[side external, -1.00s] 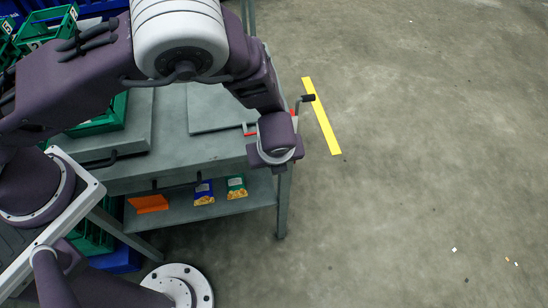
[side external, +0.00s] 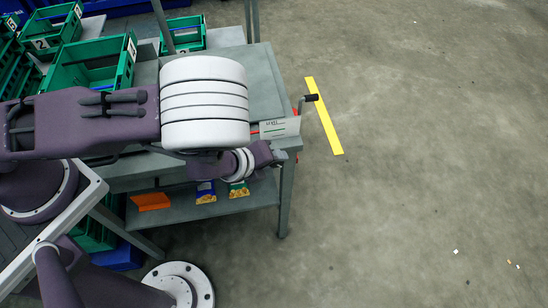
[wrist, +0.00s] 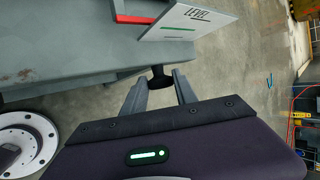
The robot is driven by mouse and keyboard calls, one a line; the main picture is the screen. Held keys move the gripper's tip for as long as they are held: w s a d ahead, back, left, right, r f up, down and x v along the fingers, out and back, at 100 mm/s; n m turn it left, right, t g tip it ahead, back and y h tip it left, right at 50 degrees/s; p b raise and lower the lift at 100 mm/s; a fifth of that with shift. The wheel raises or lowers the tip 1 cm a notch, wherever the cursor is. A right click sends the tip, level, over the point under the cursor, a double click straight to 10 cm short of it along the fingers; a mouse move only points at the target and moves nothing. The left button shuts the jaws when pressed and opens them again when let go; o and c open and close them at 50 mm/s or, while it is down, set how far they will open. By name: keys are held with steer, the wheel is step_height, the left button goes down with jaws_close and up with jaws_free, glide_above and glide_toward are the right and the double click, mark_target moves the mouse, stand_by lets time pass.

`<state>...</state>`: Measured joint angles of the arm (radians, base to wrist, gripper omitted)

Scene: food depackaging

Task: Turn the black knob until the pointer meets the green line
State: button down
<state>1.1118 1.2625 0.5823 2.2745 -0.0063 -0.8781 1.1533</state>
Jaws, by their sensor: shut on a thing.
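The black knob (wrist: 160,78) is at the bench's edge in the wrist view. My gripper (wrist: 160,76) has one finger on each side of it and is shut on it. In the side view my gripper (side external: 277,153) is at the front edge of the bench, and the knob is hidden there. A white plate marked LEVEL (wrist: 205,17) stands above the knob and carries a green line (wrist: 178,28). A red strip (wrist: 133,19), perhaps the pointer, lies left of the green line, apart from it. The plate also shows in the side view (side external: 284,124).
A crank with a black handle (side external: 311,98) juts from the bench's right side. Green crates (side external: 100,65) stand behind. Several packets, one blue (side external: 205,192), lie on the lower shelf. A yellow floor stripe (side external: 324,115) and open floor are to the right.

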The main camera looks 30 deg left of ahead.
steer(key=shift+s+a+f+n+t+h, duration=0.15)
steer(key=shift+n+t+h, duration=0.25)
steer(key=shift+t+h, duration=0.55)
steer(key=shift+s+f+n+t+h, duration=0.1)
steer(key=shift+f+n+t+h, duration=0.4)
steer(key=shift+t, duration=0.9)
steer(key=shift+s+a+n+t+h, duration=0.1)
steer(key=shift+n+t+h, duration=0.2)
steer(key=shift+t+h, duration=0.7)
steer(key=shift+d, duration=0.1)
steer(key=shift+w, duration=0.1)
steer(key=c, duration=1)
jaws_free()
steer(key=shift+r+t, duration=0.1)
steer(key=shift+t, duration=0.15)
